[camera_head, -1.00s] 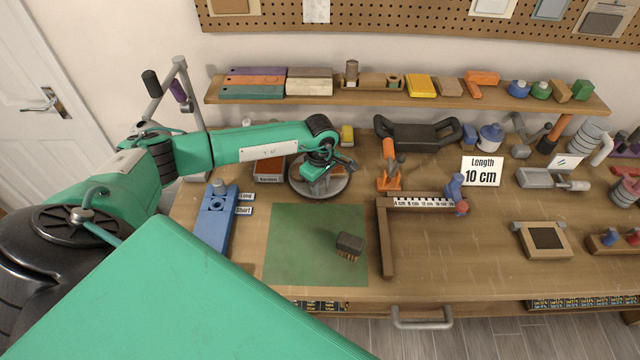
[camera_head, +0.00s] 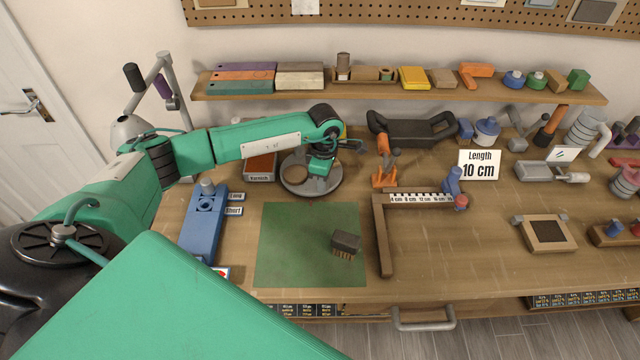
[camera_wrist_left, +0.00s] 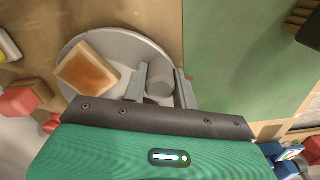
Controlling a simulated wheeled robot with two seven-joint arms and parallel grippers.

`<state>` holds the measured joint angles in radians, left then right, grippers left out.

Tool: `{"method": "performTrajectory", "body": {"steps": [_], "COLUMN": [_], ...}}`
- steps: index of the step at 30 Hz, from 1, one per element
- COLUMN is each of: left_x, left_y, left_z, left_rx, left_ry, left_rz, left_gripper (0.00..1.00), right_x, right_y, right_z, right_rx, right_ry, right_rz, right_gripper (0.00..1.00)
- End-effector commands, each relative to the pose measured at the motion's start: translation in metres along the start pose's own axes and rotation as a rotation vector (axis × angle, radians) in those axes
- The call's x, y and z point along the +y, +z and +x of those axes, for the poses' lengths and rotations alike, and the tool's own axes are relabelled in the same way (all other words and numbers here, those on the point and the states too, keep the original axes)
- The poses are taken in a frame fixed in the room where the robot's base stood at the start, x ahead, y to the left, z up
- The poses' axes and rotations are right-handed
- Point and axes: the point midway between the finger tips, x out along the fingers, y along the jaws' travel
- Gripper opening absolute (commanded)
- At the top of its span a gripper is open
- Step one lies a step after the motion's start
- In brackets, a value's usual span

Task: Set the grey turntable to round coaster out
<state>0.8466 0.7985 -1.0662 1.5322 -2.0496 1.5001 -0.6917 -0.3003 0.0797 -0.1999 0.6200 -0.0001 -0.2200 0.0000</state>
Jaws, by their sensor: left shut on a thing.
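The grey turntable (camera_head: 296,188) is a round disc on the bench, behind the green mat; it also shows in the left wrist view (camera_wrist_left: 100,43). My left gripper (camera_head: 321,172) is over its right part in the head view. In the left wrist view my gripper's fingers (camera_wrist_left: 162,86) are shut on an upright grey knob (camera_wrist_left: 159,77) near the disc's edge. A wooden piece with an orange-brown top (camera_wrist_left: 86,70) lies on the disc, apart from the fingers; it looks square there. My arm hides part of the disc in the head view. My right gripper is out of view.
A green mat (camera_head: 300,240) with a dark brush (camera_head: 346,241) lies in front. A blue block (camera_head: 205,228) and a varnish box (camera_head: 260,166) are to the left. An orange clamp (camera_head: 384,172) and a wooden square (camera_head: 383,240) stand to the right.

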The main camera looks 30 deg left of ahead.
Motion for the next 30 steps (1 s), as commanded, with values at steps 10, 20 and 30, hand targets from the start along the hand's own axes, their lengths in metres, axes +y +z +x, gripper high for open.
{"method": "performTrajectory", "body": {"steps": [10, 20, 30], "left_x": [0.012, 0.022, 0.034], "left_y": [0.008, 0.015, 0.019], "left_z": [0.001, 0.001, 0.001], "left_rx": [-0.001, -0.002, -0.001], "left_ry": [0.003, 0.003, 0.004], "left_rz": [-0.175, -0.340, -0.510], "left_gripper": [0.00, 0.00, 0.00], "right_x": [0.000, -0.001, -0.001], "right_y": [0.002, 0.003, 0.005], "right_z": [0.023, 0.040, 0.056], "right_rx": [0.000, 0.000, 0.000], "right_ry": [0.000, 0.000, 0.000], "right_rz": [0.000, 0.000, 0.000], "right_gripper": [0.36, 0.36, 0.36]}}
